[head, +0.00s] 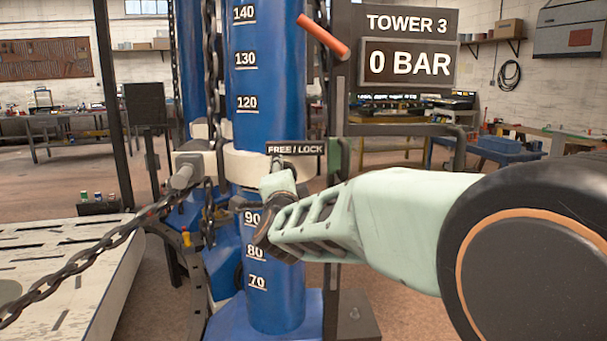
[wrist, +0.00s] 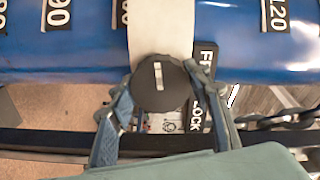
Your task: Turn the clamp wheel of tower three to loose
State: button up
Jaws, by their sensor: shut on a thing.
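The clamp wheel (wrist: 160,84) is a dark round knob with a pale stripe, on the white collar (wrist: 160,32) of the blue tower (head: 268,80). The stripe runs nearly up and down in the wrist view. My gripper (wrist: 163,88) is shut on the wheel, one finger on either side. In the head view my gripper (head: 279,184) reaches from the right to the tower's front, just below the FREE / LOCK plate (head: 295,149), and hides most of the wheel. The plate also shows beside the wheel in the wrist view (wrist: 206,85), partly covered by a finger.
A sign (head: 407,45) reads TOWER 3, 0 BAR. An orange-red handle (head: 323,36) sticks out above my gripper. A chain (head: 85,265) slants across the lower left above a slotted pale table (head: 55,245). Another blue column stands behind. Workbenches are far back.

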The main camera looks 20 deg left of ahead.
jog(key=n+p, duration=0.2)
jog(key=n, duration=0.4)
jog(key=shift+r+n, duration=0.1)
jog(key=shift+n, duration=0.2)
jog(key=n+p, duration=0.2)
jog(key=n, duration=0.4)
jog(key=shift+d+p, duration=0.1)
jog(key=shift+p, duration=0.25)
jog(key=shift+n, duration=0.3)
jog(key=o, duration=1.2)
jog(key=shift+c, duration=0.2)
jog(key=v, duration=1.2)
